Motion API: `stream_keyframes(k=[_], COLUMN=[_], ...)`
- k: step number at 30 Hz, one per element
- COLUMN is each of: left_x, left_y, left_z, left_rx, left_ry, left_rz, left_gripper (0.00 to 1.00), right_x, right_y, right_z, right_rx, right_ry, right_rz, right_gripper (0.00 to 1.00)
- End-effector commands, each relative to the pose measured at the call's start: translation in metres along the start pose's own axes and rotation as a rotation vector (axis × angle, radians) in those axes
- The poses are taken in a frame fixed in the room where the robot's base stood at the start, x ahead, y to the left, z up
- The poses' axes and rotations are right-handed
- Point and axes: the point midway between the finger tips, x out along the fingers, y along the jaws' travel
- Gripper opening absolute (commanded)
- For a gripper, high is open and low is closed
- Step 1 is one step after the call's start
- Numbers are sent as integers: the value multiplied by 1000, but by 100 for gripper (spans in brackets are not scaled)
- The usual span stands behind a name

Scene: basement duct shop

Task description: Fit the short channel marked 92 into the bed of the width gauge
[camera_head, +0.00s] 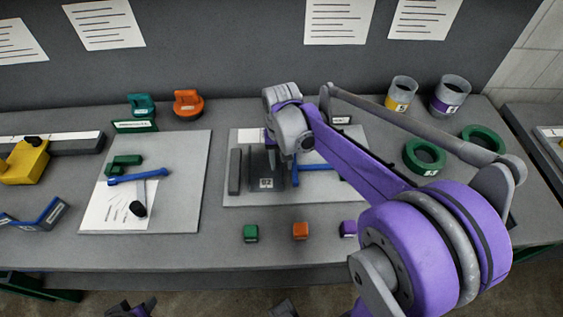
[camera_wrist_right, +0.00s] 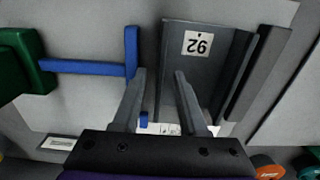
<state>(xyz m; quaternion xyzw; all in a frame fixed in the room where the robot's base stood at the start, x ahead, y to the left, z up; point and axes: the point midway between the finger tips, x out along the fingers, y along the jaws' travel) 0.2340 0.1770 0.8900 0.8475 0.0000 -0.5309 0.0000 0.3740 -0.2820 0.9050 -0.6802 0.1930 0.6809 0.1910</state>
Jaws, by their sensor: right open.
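The short channel marked 92 (camera_head: 267,183) is dark grey and lies on the right-hand pale board in the head view, partly hidden by my right wrist. Its label reads upside down in the wrist view, where the channel (camera_wrist_right: 192,75) lies beside a separate dark bar (camera_wrist_right: 262,70). My right gripper (camera_wrist_right: 160,73) is open, with its fingertips on either side of the channel's near side wall; contact cannot be told. The same bar (camera_head: 235,172) stands left of the channel in the head view. I cannot tell for sure which fixture is the width gauge.
A blue T-shaped bar (camera_head: 318,167) lies right of the channel. Green (camera_head: 251,232), orange (camera_head: 300,230) and purple (camera_head: 347,228) blocks stand in front. A yellow slider (camera_head: 24,163) sits at far left. Green rings (camera_head: 425,157) and cups (camera_head: 402,92) stand right.

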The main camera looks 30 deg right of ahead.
Motion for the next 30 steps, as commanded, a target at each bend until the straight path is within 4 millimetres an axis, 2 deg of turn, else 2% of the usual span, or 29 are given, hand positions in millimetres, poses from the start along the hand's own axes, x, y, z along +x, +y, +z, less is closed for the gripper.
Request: stream_keyframes(k=[9, 15, 20, 30], left_x=[-6, -8, -8, -8], left_y=[0, 0, 0, 0], left_z=[-5, -6, -7, -7], left_rx=[0, 0, 0, 0], left_ry=[3, 4, 5, 4], left_rz=[0, 0, 0, 0], left_gripper=[50, 50, 50, 50], right_x=[-62, -92, -101, -102], right_y=[0, 0, 0, 0], right_z=[0, 0, 0, 0], right_rx=[1, 0, 0, 0], right_ry=[0, 0, 0, 0], right_rz=[0, 0, 0, 0], right_gripper=[43, 43, 43, 43])
